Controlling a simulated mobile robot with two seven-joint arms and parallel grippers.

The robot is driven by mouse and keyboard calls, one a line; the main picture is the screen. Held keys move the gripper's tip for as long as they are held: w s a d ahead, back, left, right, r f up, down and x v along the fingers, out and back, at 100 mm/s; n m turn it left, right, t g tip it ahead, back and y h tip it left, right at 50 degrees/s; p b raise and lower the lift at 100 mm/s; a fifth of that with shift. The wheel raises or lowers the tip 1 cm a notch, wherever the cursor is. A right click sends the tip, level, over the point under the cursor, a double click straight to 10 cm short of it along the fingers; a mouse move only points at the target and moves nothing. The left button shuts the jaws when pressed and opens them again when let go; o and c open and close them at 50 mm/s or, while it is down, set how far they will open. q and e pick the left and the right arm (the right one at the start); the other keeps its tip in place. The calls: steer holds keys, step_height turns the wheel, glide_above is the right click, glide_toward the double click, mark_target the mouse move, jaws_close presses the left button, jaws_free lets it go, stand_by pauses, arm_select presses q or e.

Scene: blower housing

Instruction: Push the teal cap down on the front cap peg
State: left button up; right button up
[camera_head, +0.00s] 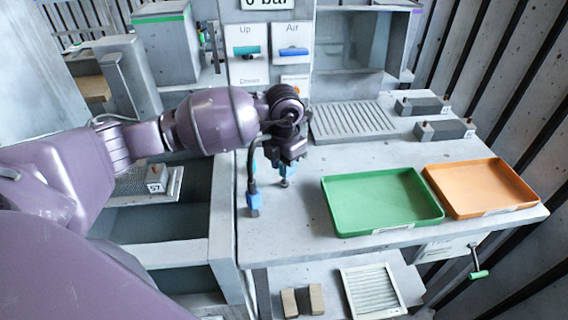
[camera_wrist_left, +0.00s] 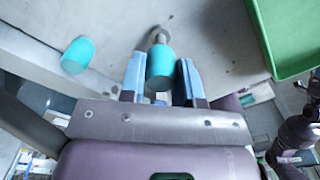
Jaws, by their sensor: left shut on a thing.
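My left gripper (camera_head: 287,168) is over the left part of the grey bench, pointing down. In the left wrist view its pale blue fingers (camera_wrist_left: 160,82) are shut on a teal cap (camera_wrist_left: 160,68). A grey peg (camera_wrist_left: 159,34) shows just beyond the cap, and its lower part (camera_head: 284,183) shows below the gripper in the head view. I cannot tell whether the cap touches the peg or how far down it sits. A second teal cap (camera_wrist_left: 77,55) stands apart to the left in the wrist view.
A green tray (camera_head: 335,217) and an orange tray (camera_head: 530,203) lie to the right on the bench. A ribbed plate (camera_head: 350,121) lies behind. Bare bench lies between gripper and green tray.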

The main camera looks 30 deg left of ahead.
arm_select(q)
steer(key=shift+f, duration=0.55)
steer(key=shift+f+b, duration=0.1)
steer(key=shift+b, duration=0.2)
arm_select(e)
steer(key=shift+s+d+f, duration=0.1)
steer(key=shift+s+f, duration=0.5)
steer(key=shift+f, duration=0.05)
steer(key=shift+w+r, duration=0.2)
steer(key=shift+w, duration=0.3)
arm_select(q)
steer(key=shift+f, duration=0.35)
arm_select(e)
steer(key=shift+s+f, duration=0.1)
steer(key=shift+f, duration=0.1)
arm_select(q)
steer(key=shift+f, duration=0.2)
arm_select(e)
steer(key=shift+s+f, duration=0.35)
steer(key=shift+s, duration=0.15)
arm_select(q)
steer(key=shift+f+b, duration=0.25)
steer(key=shift+b, duration=0.05)
arm_select(e)
steer(key=shift+w+r, duration=0.15)
steer(key=shift+w, duration=0.35)
